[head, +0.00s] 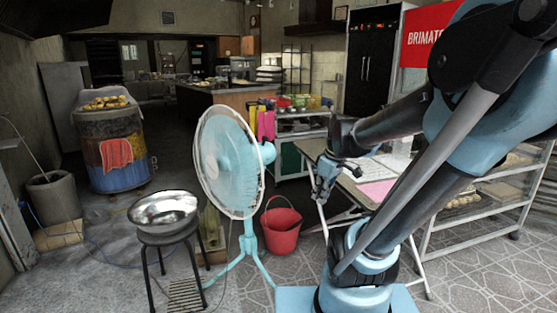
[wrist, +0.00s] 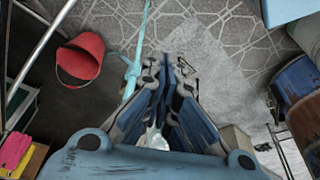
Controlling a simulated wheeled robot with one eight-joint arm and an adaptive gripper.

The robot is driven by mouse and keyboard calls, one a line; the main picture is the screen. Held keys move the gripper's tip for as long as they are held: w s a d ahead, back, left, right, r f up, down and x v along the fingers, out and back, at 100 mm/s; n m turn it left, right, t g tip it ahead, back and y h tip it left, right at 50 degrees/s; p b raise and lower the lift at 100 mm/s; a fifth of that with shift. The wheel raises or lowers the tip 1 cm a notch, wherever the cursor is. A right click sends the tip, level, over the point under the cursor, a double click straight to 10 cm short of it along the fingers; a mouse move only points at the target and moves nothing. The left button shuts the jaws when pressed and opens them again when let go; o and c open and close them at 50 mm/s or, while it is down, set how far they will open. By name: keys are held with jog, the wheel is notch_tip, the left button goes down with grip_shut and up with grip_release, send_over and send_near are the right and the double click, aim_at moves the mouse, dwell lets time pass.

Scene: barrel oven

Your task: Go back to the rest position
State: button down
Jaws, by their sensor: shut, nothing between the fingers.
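My gripper (head: 325,188) hangs in front of the folding table at the right of the head view, its fingers pointing down. In the wrist view its two fingers (wrist: 166,68) are together and nothing shows between them. My arm reaches in from the right side of the head view, and its upper links cover part of the table and the shelf behind.
A light-blue standing fan (head: 230,165) stands left of my gripper. A red bucket (head: 281,228) is on the floor beside it. A metal bowl (head: 163,211) sits on a black stool. A barrel oven (head: 110,150) stands far left. Tiled floor is open at front.

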jog(key=s+d+f+m+h, duration=0.2)
jog(key=s+d+f+m, duration=0.3)
jog(key=s+m, duration=0.4)
jog(key=shift+s+f, duration=0.45)
jog(key=shift+s, duration=0.3)
jog(key=shift+d, duration=0.1)
jog(key=shift+w+f, duration=0.2)
jog(key=shift+w, duration=0.2)
dwell(0.5)
